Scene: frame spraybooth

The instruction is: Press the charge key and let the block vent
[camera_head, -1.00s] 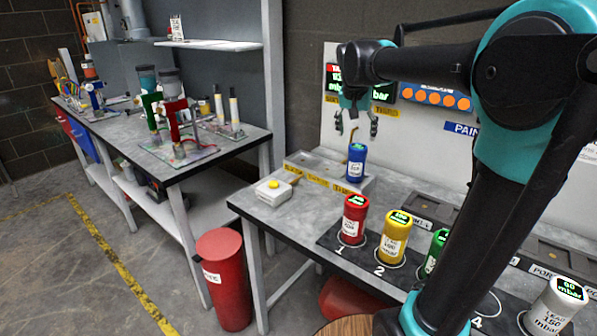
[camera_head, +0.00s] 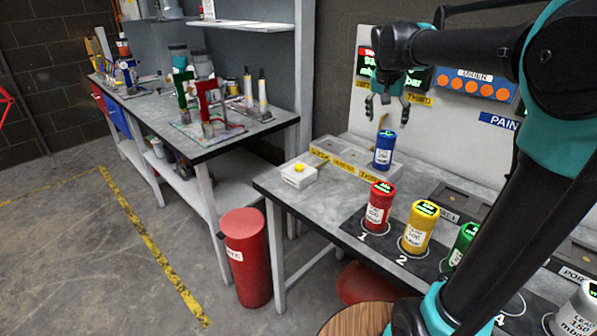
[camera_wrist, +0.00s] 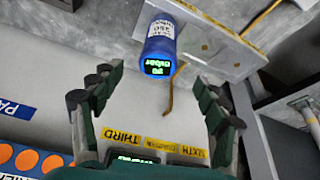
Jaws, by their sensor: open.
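A small white box (camera_head: 297,179) with a yellow button (camera_head: 299,167) sits at the left end of the near bench; I see no charge label on it. Right of it is a low grey block (camera_head: 345,163) with yellow labels. A blue canister (camera_head: 383,156) with a lit green display stands upright at the block's right part. It also shows in the wrist view (camera_wrist: 158,45), where the display is small and unclear. My gripper (camera_head: 387,110) is open and empty, above the blue canister and apart from it; its spread fingers show in the wrist view (camera_wrist: 158,82).
Red (camera_head: 377,209), yellow (camera_head: 417,229) and green (camera_head: 461,246) canisters stand along the bench front. A wall panel (camera_head: 358,113) with a screen and orange discs rises behind. A red floor drum (camera_head: 246,265) stands left of the bench. My arm hides part of the right side.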

